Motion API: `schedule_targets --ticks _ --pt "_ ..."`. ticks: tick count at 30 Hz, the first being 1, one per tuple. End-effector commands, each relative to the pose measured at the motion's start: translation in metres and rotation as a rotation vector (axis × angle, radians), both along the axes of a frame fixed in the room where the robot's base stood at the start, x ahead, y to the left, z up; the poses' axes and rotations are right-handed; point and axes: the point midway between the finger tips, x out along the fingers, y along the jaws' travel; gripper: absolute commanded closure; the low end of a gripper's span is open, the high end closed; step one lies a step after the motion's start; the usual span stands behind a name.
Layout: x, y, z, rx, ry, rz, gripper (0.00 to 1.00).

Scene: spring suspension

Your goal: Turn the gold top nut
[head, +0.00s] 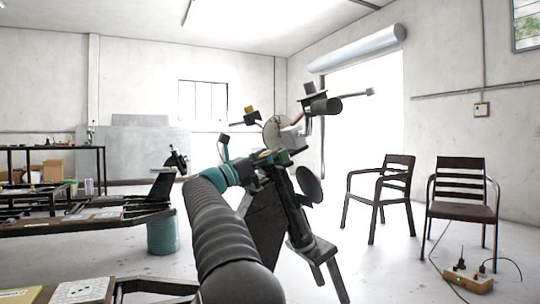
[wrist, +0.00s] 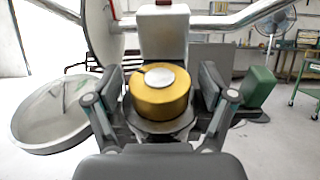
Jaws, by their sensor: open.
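The gold top nut (wrist: 160,98) is a short gold cylinder with a round silver cap on its upper face. It sits upright on a dark round base in the middle of the wrist view. My gripper (wrist: 158,88) is open, with one dark finger on the left of the nut and one on the right. Gaps show between the nut and both fingers. In the head view my gripper (head: 280,157) is at the upper part of the motorcycle-like front end (head: 300,205). I cannot make out the nut there.
A silver bar (wrist: 235,20) and a pale block (wrist: 164,32) stand close behind the nut. A round disc (wrist: 50,115) is at left and a green block (wrist: 260,88) at right. Two chairs (head: 462,205) and a power strip (head: 467,279) stand right; a workbench (head: 85,222) is left.

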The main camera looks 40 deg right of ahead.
Motion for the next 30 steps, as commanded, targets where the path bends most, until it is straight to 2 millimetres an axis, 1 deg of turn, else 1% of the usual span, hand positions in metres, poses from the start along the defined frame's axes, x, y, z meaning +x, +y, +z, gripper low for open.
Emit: schedule_targets --ticks 8,9,11,12,14,15,16,17,25,30 --pt "-0.0001 -0.0017 0.0007 0.000 0.000 0.001 0.18" --pt "-0.0001 -0.0017 0.0007 0.000 0.000 0.001 0.20" --pt "-0.0002 -0.0016 0.0006 0.000 0.000 0.001 0.35" --pt "-0.0002 -0.0016 0.0006 0.000 0.000 0.001 0.45" --pt "-0.0002 -0.0015 0.0007 0.000 0.000 0.001 0.60" --pt "-0.0002 -0.0016 0.0006 0.000 0.000 0.001 0.70" --pt "-0.0002 -0.0015 0.0007 0.000 0.000 0.001 0.78" --pt "-0.0002 -0.0015 0.0007 0.000 0.000 0.001 0.79" --pt "0.0004 -0.0017 0.0015 -0.002 -0.009 -0.022 0.79" --pt "0.0012 -0.0021 0.0021 -0.009 -0.037 -0.094 0.79"
